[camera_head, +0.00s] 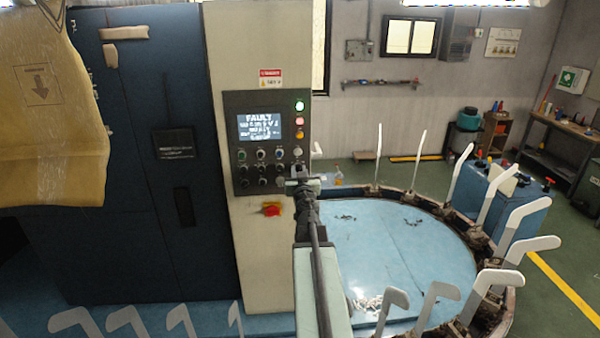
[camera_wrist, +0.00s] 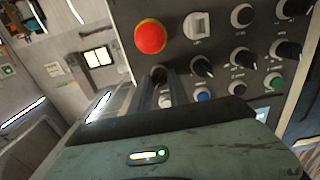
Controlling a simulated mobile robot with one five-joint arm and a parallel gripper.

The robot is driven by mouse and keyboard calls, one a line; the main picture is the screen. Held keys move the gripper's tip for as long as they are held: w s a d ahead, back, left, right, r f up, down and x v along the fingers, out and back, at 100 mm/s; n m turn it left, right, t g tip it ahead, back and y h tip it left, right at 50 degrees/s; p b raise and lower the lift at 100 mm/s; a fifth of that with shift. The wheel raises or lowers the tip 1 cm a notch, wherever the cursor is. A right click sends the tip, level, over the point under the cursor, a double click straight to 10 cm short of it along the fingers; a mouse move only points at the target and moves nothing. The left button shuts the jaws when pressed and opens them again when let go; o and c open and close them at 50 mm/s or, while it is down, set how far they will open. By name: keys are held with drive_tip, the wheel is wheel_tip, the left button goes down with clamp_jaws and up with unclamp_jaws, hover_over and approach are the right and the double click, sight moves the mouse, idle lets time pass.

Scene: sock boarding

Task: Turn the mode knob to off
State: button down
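The control panel (camera_head: 230,125) is a dark plate on the cream cabinet, with a lit screen (camera_head: 263,127) that reads FAULT and rows of small knobs and buttons below it. My gripper (camera_head: 302,178) is in front of the panel's lower right corner and hides part of it. In the wrist view the panel is tilted, and my gripper's fingers (camera_wrist: 163,88) point at a black knob (camera_wrist: 158,75) below a red round button (camera_wrist: 150,36). The fingers look a little apart, but I cannot tell whether they touch the knob. The knob labels are too small to read, so I cannot tell which is the mode knob.
More black knobs (camera_wrist: 202,66) stick out close beside the fingers in the wrist view. A red-handled rotary switch (camera_head: 271,209) is on the cabinet below the panel. A round blue table (camera_head: 420,250) ringed with white upright boards (camera_head: 460,172) lies to the right.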

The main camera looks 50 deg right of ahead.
drive_tip(key=shift+n, duration=0.3)
drive_tip(key=n, duration=0.4)
drive_tip(key=shift+a, duration=0.1)
drive_tip(key=shift+n, duration=2.1)
drive_tip(key=c, duration=1.3)
unclamp_jaws()
drive_tip(key=shift+w, duration=0.1)
drive_tip(key=shift+o, duration=0.2)
drive_tip(key=shift+a, duration=0.1)
